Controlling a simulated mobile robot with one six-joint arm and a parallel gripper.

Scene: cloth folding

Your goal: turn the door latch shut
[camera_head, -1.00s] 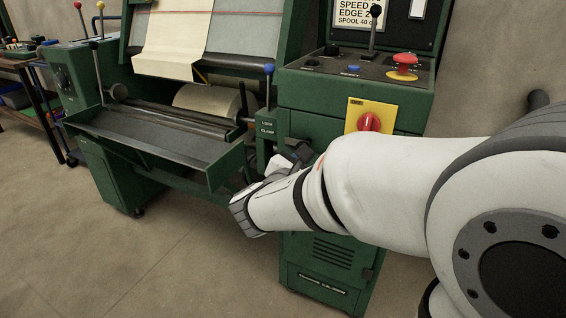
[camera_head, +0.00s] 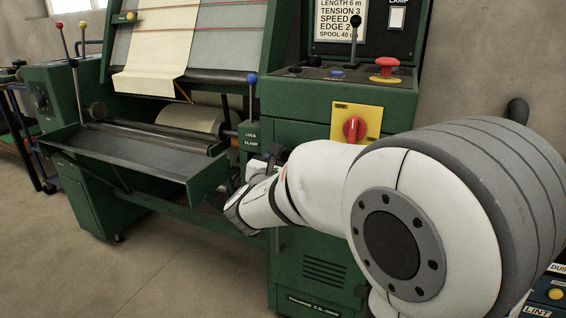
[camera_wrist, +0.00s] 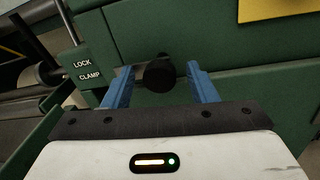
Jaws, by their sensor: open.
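The door latch appears in the wrist view as a dark round knob (camera_wrist: 158,74) on the green cabinet front, with a short bar reaching to its left. My gripper (camera_wrist: 158,69) is open, its two blue fingers on either side of the knob. I cannot tell whether either finger touches it. In the head view my gripper (camera_head: 266,160) is at the front of the green cabinet (camera_head: 300,240), and my own arm hides the latch. Whether the latch is turned shut cannot be told.
A yellow plate with a red rotary switch (camera_head: 354,129) sits above my arm. A red stop button (camera_head: 387,67) and a black lever (camera_head: 355,35) are on the panel above. A blue-knobbed clamp lever (camera_head: 251,90) and a green tray (camera_head: 125,160) lie to the left.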

